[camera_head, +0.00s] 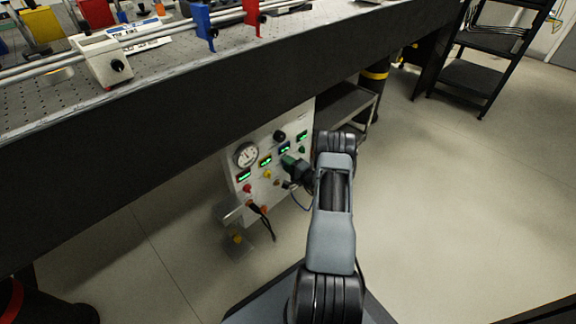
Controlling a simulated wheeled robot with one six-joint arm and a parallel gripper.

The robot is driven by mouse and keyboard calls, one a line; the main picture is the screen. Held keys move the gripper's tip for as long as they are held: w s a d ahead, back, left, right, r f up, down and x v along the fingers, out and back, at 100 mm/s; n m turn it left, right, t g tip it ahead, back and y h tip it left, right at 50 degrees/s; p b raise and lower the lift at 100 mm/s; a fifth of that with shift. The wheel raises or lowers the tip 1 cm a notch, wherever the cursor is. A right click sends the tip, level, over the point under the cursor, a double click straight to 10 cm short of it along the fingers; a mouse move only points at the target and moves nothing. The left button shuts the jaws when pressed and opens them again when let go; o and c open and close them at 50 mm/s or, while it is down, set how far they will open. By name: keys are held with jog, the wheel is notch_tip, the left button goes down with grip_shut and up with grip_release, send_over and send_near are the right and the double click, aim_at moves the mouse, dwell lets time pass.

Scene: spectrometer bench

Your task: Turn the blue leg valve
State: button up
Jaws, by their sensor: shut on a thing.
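The valve panel (233,172) is a pale upright plate under the bench edge, with a round gauge (246,155) and several green-lit displays. A red knob (247,187), a yellow knob (267,174) and a green knob (302,149) run in a slanting row. My gripper (287,163) is at the panel, at the place in this row between the yellow and green knobs. It is shut on the valve there, taken as the blue leg valve. The gripper hides that valve, so no blue handle shows. How far the valve is turned cannot be seen.
The dark bench edge (180,92) overhangs the panel, with optics on top. A black knob (280,135) sits higher on the panel. Cables hang below it near a small metal stand (236,238). A shelf (345,105) stands behind.

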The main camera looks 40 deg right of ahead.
jog(key=o, duration=0.9)
jog(key=shift+o, duration=0.2)
jog(key=s+d+p, duration=0.2)
jog(key=s+p, duration=0.2)
jog(key=s, duration=0.9)
jog(key=shift+s+d, duration=0.2)
jog(key=shift+s, duration=0.1)
